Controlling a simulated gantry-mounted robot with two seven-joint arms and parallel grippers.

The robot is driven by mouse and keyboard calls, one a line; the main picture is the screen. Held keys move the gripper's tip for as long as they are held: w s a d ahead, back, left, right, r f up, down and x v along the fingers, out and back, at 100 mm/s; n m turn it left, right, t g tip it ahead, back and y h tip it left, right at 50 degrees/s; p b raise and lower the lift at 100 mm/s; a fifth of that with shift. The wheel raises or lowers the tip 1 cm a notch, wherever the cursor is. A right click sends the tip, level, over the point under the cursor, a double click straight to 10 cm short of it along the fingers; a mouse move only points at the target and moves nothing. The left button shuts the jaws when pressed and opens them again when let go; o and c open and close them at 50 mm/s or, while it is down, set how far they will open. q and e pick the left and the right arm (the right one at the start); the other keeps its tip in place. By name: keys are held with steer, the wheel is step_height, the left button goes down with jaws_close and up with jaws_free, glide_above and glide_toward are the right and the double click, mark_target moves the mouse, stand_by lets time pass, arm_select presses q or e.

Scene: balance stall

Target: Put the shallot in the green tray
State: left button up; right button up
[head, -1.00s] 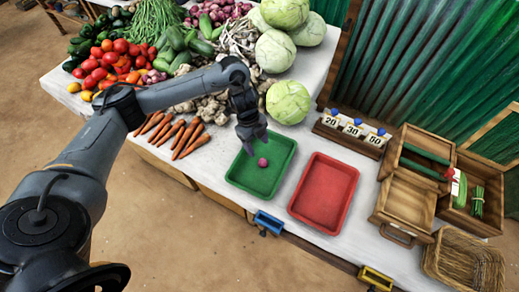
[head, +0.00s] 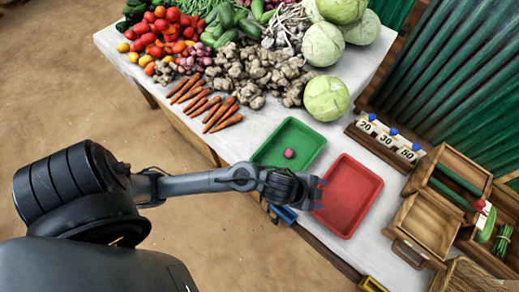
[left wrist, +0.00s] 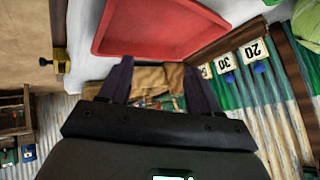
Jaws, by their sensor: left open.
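The shallot (head: 289,153), small, round and pinkish-purple, lies in the green tray (head: 301,133) on the white tabletop in the head view. My left gripper (head: 320,191) is at the near left edge of the red tray (head: 352,184) in that view, apart from the shallot. In the left wrist view my left gripper (left wrist: 158,80) has its two dark fingers spread with nothing between them, and the red tray (left wrist: 160,35) is beyond them. The shallot and green tray are not visible in the left wrist view. My right gripper is in neither view.
Carrots (head: 208,105), ginger (head: 258,72) and a cabbage (head: 326,98) lie behind the green tray. Price cards (head: 388,139) stand behind the red tray. Wooden crates (head: 430,217) are at the right. A blue clamp (head: 285,214) sits on the table's front edge.

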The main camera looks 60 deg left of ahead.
arm_select(q)
steer(key=s+a+f+n+g+y, duration=0.1)
steer(key=s+a+n+g+y, duration=0.2)
steer(key=s+a+n, duration=0.5)
steer(key=s+a+g, duration=0.1)
steer(key=s+a, duration=0.2)
steer(key=s, duration=0.3)
steer(key=shift+s+a+f+n, duration=0.15)
steer(key=shift+s+f+n, duration=0.15)
steer(key=shift+s+f, duration=0.05)
steer(key=shift+r, duration=0.1)
